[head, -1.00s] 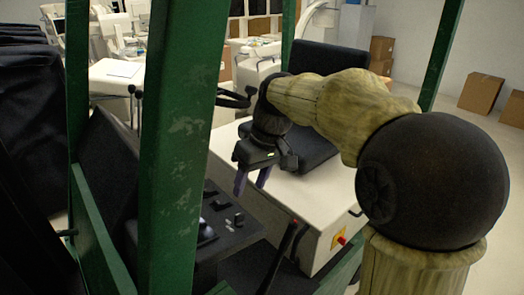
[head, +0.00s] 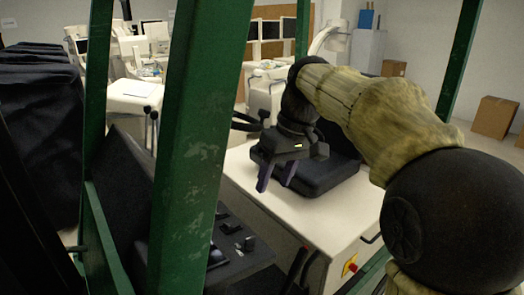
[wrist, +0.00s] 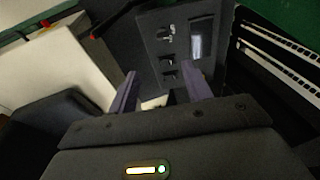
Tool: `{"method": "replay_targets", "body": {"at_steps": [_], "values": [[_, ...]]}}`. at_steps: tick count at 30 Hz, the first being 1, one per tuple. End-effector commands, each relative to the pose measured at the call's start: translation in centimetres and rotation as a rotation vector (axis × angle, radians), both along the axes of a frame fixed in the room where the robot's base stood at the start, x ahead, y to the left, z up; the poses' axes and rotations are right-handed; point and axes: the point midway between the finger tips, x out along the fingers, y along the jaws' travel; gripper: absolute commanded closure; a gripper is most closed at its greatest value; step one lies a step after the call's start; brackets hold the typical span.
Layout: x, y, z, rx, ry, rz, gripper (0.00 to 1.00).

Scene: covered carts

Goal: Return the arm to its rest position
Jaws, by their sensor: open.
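My gripper (head: 274,178) hangs in the middle of the head view, fingers pointing down, with a gap between its two purple-grey fingers. It is open and I see nothing between them. It is above the white box-like body of a vehicle (head: 320,221), in front of a black seat cushion. The wrist view shows the fingers (wrist: 160,88) too, with a dark control panel (wrist: 178,48) beyond them. My arm comes in from the right, bent at a large dark joint.
A green post (head: 190,150) stands close on the left, and another green post (head: 462,60) rises at the right. The dark panel (head: 236,245) with switches lies below my gripper, near a lever (head: 296,268). Black covered carts (head: 40,125) stand at far left. Cardboard boxes (head: 494,117) sit at the back right.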

Motion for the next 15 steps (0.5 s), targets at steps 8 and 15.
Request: {"method": "replay_targets", "body": {"at_steps": [8, 15], "values": [[-0.6, -2.3, -8.2, -0.071, -0.004, -0.199, 0.51], [-3.3, -4.9, -16.2, -0.137, -0.035, -0.377, 0.51]]}}
